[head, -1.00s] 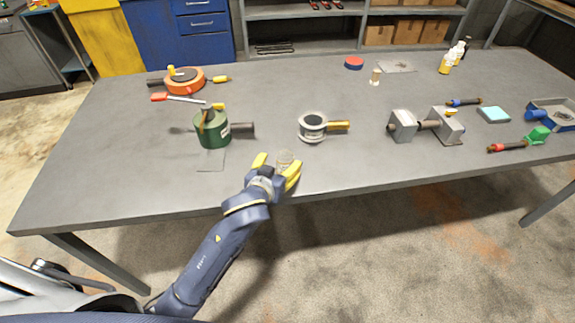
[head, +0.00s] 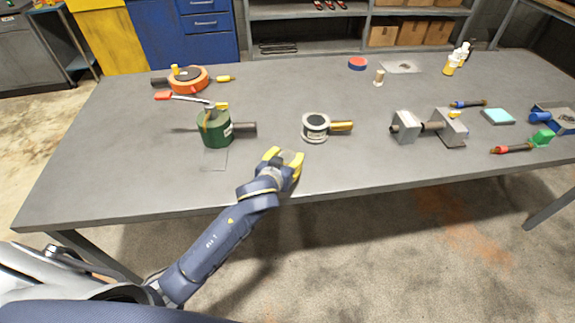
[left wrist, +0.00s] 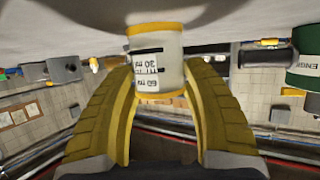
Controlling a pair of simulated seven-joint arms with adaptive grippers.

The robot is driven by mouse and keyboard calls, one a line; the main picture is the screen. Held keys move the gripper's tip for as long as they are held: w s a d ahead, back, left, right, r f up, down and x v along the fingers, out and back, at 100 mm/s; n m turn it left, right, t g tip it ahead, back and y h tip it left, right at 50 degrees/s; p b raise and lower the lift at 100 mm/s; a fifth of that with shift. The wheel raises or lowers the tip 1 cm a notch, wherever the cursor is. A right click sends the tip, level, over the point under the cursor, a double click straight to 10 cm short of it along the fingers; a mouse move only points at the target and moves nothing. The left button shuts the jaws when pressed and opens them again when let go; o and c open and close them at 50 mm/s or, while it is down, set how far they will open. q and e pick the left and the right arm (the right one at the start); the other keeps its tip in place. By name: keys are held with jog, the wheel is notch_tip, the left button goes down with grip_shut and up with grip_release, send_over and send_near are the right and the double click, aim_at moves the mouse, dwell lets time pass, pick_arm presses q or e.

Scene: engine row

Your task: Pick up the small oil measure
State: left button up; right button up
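The small oil measure, a clear-to-white cup with yellow rims and a printed scale of 30 and 60, shows between my fingers in the left wrist view (left wrist: 156,62). In the head view it is small and partly hidden by the fingers (head: 287,156). My left gripper (head: 284,158) is at the table's near edge, its yellow fingers against both sides of the measure; they also show in the left wrist view (left wrist: 160,85). I cannot tell whether the measure's base touches the table. My right gripper is not in view.
A metal clamp-like block (head: 405,127) is farther right. The near right tabletop is clear.

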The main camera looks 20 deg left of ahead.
pick_arm(q)
jog(key=c, duration=0.7)
jog(key=shift+o, duration=0.2)
jog(key=shift+r, duration=0.15)
